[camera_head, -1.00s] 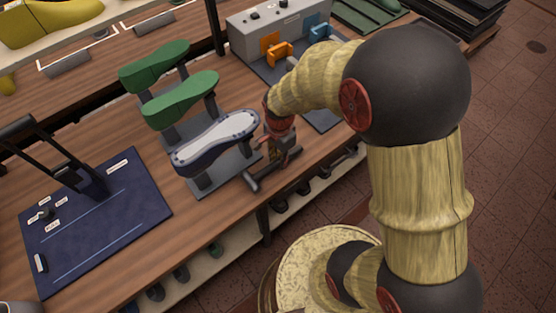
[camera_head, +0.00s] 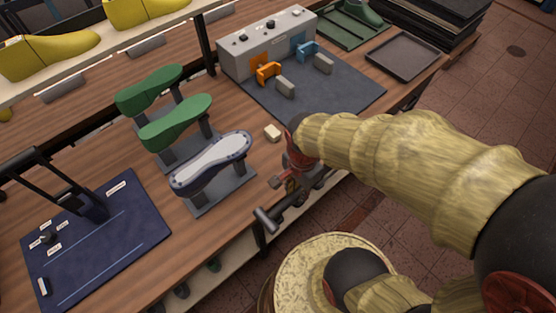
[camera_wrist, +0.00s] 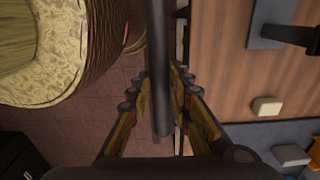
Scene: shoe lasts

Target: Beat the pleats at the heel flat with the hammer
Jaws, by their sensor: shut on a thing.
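The shoe on its last (camera_head: 212,162) is sole up on a grey stand, with a white sole and a dark blue edge with small light marks around it. The pleats are too small to judge. My gripper (camera_head: 290,185) is at the table's front edge, to the right of the shoe and apart from it. It is shut on the hammer (camera_head: 266,219), whose dark head end hangs out past the edge. In the wrist view the dark handle (camera_wrist: 158,60) runs between the fingers of my gripper (camera_wrist: 160,90).
Two green lasts (camera_head: 176,122) stand behind the shoe. A cream block (camera_head: 272,133) lies to its right. A grey machine (camera_head: 268,42) and dark mat (camera_head: 330,105) are at the back right. A blue mat (camera_head: 120,255) with a black-handled press is at the left.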

